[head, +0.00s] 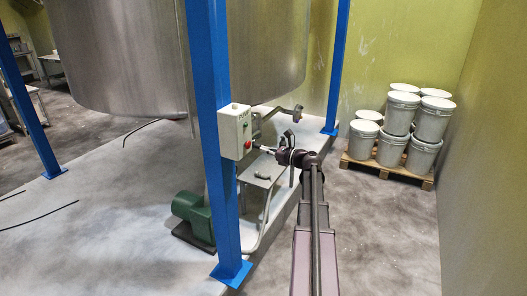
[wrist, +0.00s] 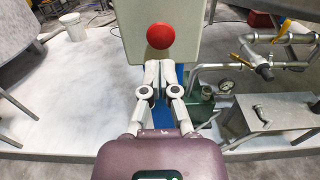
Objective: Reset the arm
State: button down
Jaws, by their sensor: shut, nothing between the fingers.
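My arm reaches forward from the bottom of the head view. My gripper (head: 257,146) is at the pale control box (head: 235,131) on the blue post (head: 212,110). I cannot tell whether the fingertips touch the box.
A big steel tank (head: 120,60) stands behind the post. Pipes with a gauge (wrist: 226,86) and a metal table (wrist: 262,118) are close on the right. A green pump (head: 190,210) sits on the floor. Stacked pails (head: 391,152) stand on a pallet (head: 384,173) at the right.

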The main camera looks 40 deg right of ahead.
jog(key=shift+w, duration=0.1)
dwell(0.6)
jog(key=a+f+n+g, duration=0.3)
jog(key=a+f+n, duration=0.15)
jog(key=a, duration=0.45)
jog(key=a+f+n+g+y, duration=0.1)
jog(key=a+f+n+g, duration=0.3)
jog(key=a, duration=0.5)
jog(key=a+f+n+g, duration=0.25)
jog(key=a+n, duration=0.35)
jog(key=a, duration=0.4)
jog(key=s+a+f+n+g+h, duration=0.3)
jog(key=s+a+n+h, duration=0.1)
jog(key=s+a+n, duration=0.3)
jog(key=s+a+f+n+g+h, duration=0.3)
jog(key=s+a+f+n+g, duration=0.1)
jog(key=s+a+n, duration=0.4)
jog(key=shift+a+f+n+h, duration=0.3)
jog(key=shift+a+n+h, duration=0.1)
jog(key=shift+a+n, duration=0.55)
jog(key=shift+d, duration=0.1)
